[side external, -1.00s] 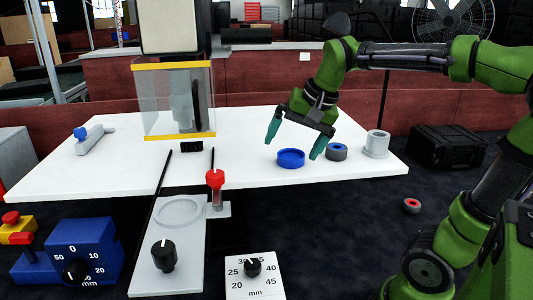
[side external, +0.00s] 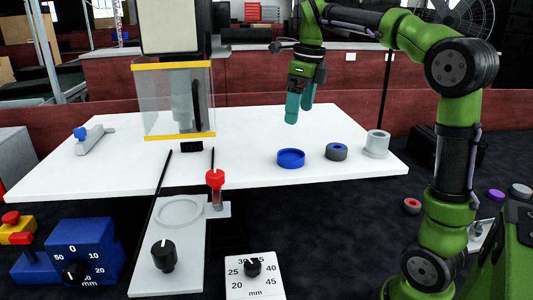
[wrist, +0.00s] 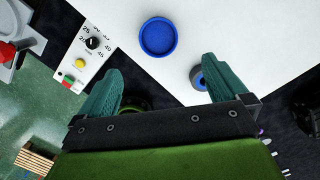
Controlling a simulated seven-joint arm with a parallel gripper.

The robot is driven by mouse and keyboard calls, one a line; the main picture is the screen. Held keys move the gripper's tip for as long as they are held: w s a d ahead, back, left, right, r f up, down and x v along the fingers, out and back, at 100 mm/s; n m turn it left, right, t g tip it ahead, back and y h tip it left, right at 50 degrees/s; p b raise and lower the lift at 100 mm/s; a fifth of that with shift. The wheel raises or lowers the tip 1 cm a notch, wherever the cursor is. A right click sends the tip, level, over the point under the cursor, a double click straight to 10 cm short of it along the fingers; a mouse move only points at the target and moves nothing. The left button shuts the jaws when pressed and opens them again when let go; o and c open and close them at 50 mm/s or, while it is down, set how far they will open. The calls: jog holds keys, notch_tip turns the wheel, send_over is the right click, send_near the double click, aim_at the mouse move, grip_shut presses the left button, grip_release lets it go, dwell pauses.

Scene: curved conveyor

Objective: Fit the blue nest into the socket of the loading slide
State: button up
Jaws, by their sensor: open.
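The blue nest (side external: 291,159), a shallow round blue dish, lies flat on the white table. It also shows in the wrist view (wrist: 158,37), ahead of the fingers and apart from them. The loading slide (side external: 183,243) is a grey plate at the front of the table, with a round recessed socket (side external: 180,211) that looks empty. My gripper (side external: 298,117) is open and empty, its teal fingers pointing down, raised above the table near the nest. The wrist view shows the fingers (wrist: 161,70) wide apart.
A grey ring with a blue centre (side external: 336,152) and a grey flanged cup (side external: 376,144) stand right of the nest. A red-handled clamp (side external: 215,182) stands beside the socket. A clear guard with yellow edges (side external: 178,100) stands further back. The table's left part is mostly clear.

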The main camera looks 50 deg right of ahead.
aim_at(290, 157)
jog(key=f, duration=0.3)
jog(key=w+f, duration=0.1)
jog(key=f, duration=0.7)
jog(key=shift+w+a+f, duration=0.2)
jog(key=shift+a+f, duration=0.05)
jog(key=shift+a, duration=0.05)
jog(key=c, duration=1.1)
jog(key=shift+r, duration=0.15)
